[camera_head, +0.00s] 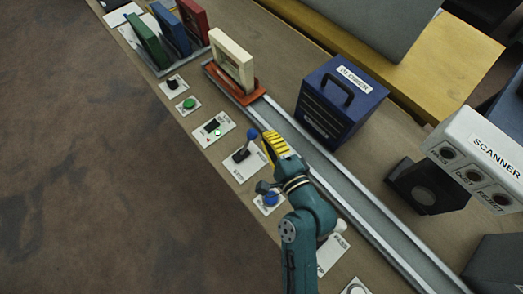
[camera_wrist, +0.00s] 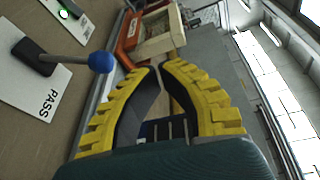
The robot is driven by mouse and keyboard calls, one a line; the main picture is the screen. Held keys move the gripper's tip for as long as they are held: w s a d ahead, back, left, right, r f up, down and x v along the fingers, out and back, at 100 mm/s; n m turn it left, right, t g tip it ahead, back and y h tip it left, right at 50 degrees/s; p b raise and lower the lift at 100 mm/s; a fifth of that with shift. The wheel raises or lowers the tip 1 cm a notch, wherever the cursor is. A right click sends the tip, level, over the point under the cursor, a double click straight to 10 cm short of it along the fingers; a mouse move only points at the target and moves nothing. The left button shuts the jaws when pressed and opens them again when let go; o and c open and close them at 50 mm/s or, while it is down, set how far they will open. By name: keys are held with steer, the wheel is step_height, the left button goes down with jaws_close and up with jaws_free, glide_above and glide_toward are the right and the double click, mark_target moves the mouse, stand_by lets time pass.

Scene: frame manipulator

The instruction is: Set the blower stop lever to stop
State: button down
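A lever with a blue ball knob (camera_head: 252,133) stands on a white plate on the bench, left of my gripper in the head view. Its knob also shows in the wrist view (camera_wrist: 102,62), left of the fingers and apart from them. My gripper (camera_head: 268,137) has yellow ridged fingers and hovers beside the lever, near the rail. In the wrist view its fingertips (camera_wrist: 161,67) come together with nothing between them.
A blue box labelled BLOWER (camera_head: 335,105) stands beyond the grey rail (camera_head: 350,188). A cream frame on a red carrier (camera_head: 237,85) sits on the rail. Blue button (camera_head: 271,199), green button (camera_head: 189,103) and a white SCANNER (camera_head: 480,155) are nearby.

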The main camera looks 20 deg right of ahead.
mark_target(248, 142)
steer(key=f+m+b, duration=0.1)
steer(key=f, duration=0.2)
steer(key=s+f+m, duration=0.1)
steer(key=f, duration=0.3)
steer(key=s+d+f+m+b, duration=0.1)
steer(key=f+m, duration=0.1)
steer(key=f, duration=0.1)
steer(key=shift+s+d+f+g+b, duration=0.1)
steer(key=shift+s+f+g+b, duration=0.1)
steer(key=shift+f+g+b, duration=0.15)
steer(key=shift+r, duration=0.1)
steer(key=shift+w, duration=0.15)
steer(key=w, duration=0.3)
steer(key=w+f+b, duration=0.1)
steer(key=w, duration=0.5)
steer(key=shift+w+d+f, duration=0.1)
steer(key=shift+w+f, duration=0.2)
steer(key=shift+w, duration=0.1)
steer(key=shift+s+r+h, duration=0.1)
steer(key=shift+h, duration=0.3)
